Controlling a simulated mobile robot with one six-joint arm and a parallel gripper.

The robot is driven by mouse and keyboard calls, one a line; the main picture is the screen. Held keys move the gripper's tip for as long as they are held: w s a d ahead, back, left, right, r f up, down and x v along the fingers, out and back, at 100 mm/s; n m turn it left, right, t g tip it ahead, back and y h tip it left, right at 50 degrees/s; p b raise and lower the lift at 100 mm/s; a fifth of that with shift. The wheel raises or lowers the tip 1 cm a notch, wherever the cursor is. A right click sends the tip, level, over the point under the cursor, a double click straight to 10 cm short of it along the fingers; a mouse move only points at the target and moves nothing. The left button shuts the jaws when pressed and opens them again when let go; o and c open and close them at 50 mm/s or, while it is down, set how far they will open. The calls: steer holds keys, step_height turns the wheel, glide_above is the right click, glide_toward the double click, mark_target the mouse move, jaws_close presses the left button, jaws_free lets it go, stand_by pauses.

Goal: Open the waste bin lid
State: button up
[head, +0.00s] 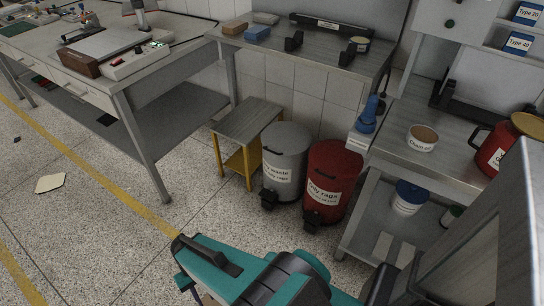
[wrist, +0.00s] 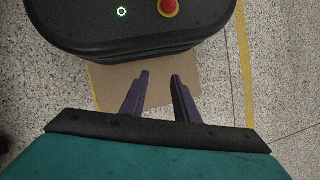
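A grey waste bin (head: 286,165) with a white label reading in part "waste" stands on the floor beneath the back bench. A red bin (head: 330,182) labelled "Oily rags" stands just right of it. Both lids look shut, and each bin has a dark pedal at its front foot. My teal arm is in the lower middle of the head view, in front of the bins and apart from them. In the wrist view my gripper (wrist: 160,75) points down with its two dark fingers apart and nothing between them. Neither bin shows in the wrist view.
A small yellow-legged table (head: 247,122) stands left of the grey bin. A steel bench with shelves (head: 390,145) stands close right of the red bin. A workbench (head: 120,68) is at left. The floor in front is mostly clear, with a pale sheet (head: 50,183).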

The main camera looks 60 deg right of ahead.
steer(key=w+d+f+m+t+y+b, duration=0.25)
steer(key=w+d+m+t+b, duration=0.25)
steer(key=w+d+m+b, duration=0.45)
steer(key=w+d+r+m+t+b, duration=0.2)
steer(key=w+d+t+b, duration=0.15)
steer(key=d, duration=0.55)
steer(key=w+d+r+m+t+b, duration=0.1)
steer(key=w+d+m+t+b, duration=0.3)
steer(key=d, duration=0.6)
steer(key=m+t+h+b, duration=0.6)
steer(key=m+h+b, duration=0.4)
steer(key=b, duration=0.2)
glide_toward(271, 151)
steer(key=s, duration=0.4)
steer(key=shift+w+a+r+n+p, duration=0.1)
steer(key=shift+w+a+n+p, duration=0.05)
steer(key=shift+a+n+p, duration=0.2)
steer(key=shift+w, duration=0.2)
steer(key=b+x, duration=0.5)
steer(key=x, duration=0.8)
steer(key=shift+w, duration=0.2)
